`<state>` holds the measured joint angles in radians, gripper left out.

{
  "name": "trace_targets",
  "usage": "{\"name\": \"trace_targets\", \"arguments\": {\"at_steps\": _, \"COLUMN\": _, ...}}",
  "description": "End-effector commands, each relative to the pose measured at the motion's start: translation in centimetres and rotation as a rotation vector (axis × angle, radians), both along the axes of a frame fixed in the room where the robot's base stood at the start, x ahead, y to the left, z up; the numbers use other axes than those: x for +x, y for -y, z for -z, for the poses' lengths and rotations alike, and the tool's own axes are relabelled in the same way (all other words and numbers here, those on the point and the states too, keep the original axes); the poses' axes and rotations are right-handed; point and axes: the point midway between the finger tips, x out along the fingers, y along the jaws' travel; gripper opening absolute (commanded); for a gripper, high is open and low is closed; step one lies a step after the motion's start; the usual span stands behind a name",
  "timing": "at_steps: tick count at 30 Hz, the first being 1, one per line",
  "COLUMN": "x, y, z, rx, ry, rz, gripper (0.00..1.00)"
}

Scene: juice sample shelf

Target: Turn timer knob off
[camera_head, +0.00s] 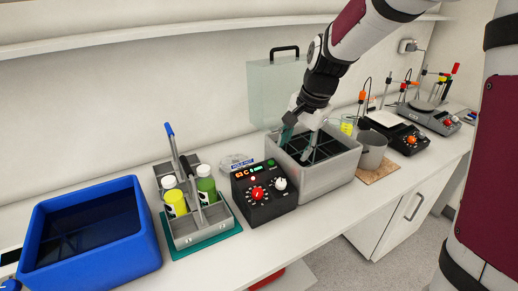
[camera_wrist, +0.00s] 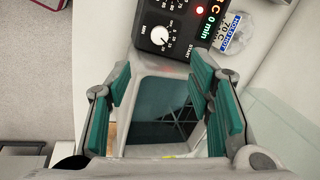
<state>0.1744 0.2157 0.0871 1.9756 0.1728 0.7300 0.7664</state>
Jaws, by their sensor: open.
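The black control box (camera_head: 264,195) stands on the bench, fixed at or close against the left side of the grey water bath (camera_head: 325,172). Its front has a red knob (camera_head: 257,193) and a white knob (camera_head: 280,184) under a lit display. In the wrist view the white knob (camera_wrist: 159,36) has a dial scale and "min" beside it, so it looks like the timer knob. The display (camera_wrist: 210,22) reads "0 min" there. My gripper (camera_head: 298,146) is open and empty over the bath, to the right of the box. Its teal fingers (camera_wrist: 160,78) are apart, with the knob beyond them.
A grey bottle carrier (camera_head: 199,234) with yellow- and green-labelled bottles and a blue tub (camera_head: 92,240) stand to the left. The bench front is clear.

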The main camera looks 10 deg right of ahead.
Motion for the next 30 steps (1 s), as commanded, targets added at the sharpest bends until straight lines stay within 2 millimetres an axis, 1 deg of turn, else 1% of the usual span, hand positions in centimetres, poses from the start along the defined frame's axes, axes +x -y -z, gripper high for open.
{"name": "trace_targets", "arguments": {"at_steps": 1, "x": 0.7, "y": 0.1, "z": 0.9, "rx": 0.012, "ry": -0.011, "rz": 0.025, "gripper": 0.48}}
{"name": "trace_targets", "arguments": {"at_steps": 3, "x": 1.4, "y": 0.3, "z": 1.6, "rx": 0.023, "ry": -0.019, "rz": 0.053, "gripper": 0.48}}
{"name": "trace_targets", "arguments": {"at_steps": 8, "x": 1.9, "y": 0.3, "z": 2.6, "rx": 0.033, "ry": -0.027, "rz": 0.077, "gripper": 0.48}}
{"name": "trace_targets", "arguments": {"at_steps": 11, "x": 2.1, "y": 0.2, "z": 3.6, "rx": 0.032, "ry": -0.029, "rz": 0.076, "gripper": 0.48}}
{"name": "trace_targets", "arguments": {"at_steps": 14, "x": 2.3, "y": 0.0, "z": 5.2, "rx": 0.033, "ry": -0.031, "rz": 0.074, "gripper": 0.48}}
{"name": "trace_targets", "arguments": {"at_steps": 24, "x": 3.8, "y": -0.9, "z": 11.6, "rx": 0.032, "ry": -0.030, "rz": 0.073, "gripper": 0.48}}
{"name": "trace_targets", "arguments": {"at_steps": 30, "x": 4.5, "y": -1.2, "z": 14.2, "rx": 0.032, "ry": -0.026, "rz": 0.073, "gripper": 0.48}}
